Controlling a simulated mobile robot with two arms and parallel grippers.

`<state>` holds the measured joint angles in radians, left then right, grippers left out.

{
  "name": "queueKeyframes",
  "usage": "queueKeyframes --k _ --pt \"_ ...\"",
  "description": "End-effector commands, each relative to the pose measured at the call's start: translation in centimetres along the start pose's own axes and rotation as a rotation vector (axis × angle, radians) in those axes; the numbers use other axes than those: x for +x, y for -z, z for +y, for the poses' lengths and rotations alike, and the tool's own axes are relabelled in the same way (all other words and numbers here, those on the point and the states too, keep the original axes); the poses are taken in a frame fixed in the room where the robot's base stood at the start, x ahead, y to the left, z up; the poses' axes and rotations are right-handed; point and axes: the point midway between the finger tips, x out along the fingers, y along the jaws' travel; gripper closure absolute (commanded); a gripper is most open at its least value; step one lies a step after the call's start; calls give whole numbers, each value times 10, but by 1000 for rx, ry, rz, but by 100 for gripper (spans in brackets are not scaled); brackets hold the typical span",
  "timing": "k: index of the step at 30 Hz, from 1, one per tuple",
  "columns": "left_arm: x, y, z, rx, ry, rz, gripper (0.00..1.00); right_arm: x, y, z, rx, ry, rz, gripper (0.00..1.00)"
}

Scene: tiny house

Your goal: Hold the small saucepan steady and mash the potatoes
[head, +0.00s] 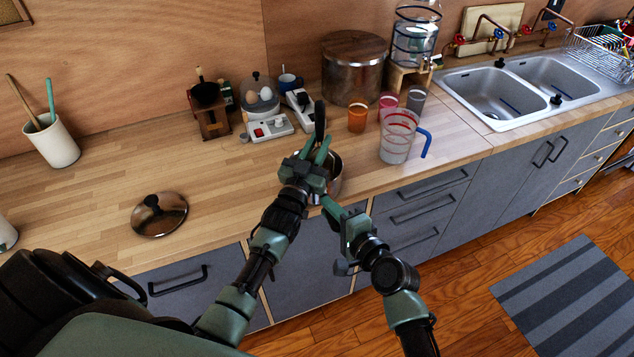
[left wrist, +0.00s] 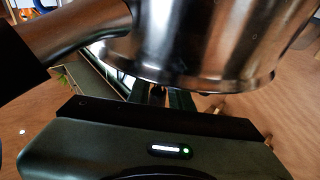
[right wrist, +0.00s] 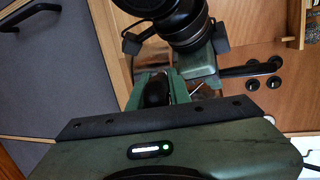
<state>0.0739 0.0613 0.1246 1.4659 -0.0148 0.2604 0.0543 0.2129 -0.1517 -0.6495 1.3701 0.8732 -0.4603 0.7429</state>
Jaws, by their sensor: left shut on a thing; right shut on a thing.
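The small metal saucepan (head: 336,184) is at the counter's front edge, partly hidden by my grippers. In the left wrist view the saucepan (left wrist: 200,40) fills the top, its handle (left wrist: 85,32) running to the upper left. The masher's head and the potatoes are hidden.
A measuring jug (head: 397,140) and coloured cups stand right of the saucepan. Egg cooker (head: 260,95), power strip and large metal pot (head: 353,75) are behind. The counter left of the saucepan is mostly clear.

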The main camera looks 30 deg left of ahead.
Motion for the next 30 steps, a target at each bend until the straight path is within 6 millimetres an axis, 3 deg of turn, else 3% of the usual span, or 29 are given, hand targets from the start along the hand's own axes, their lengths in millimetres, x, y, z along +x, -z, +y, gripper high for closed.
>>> queueKeyframes --k 9,24,30 --pt "-1 -4 0 4 0 -7 100 0 -1 -6 -1 12 0 100" --pt "9 37 -1 3 0 -2 100 0 0 -5 -1 9 0 100" --pt "10 40 -1 2 0 -4 100 0 0 -4 -1 7 0 100"
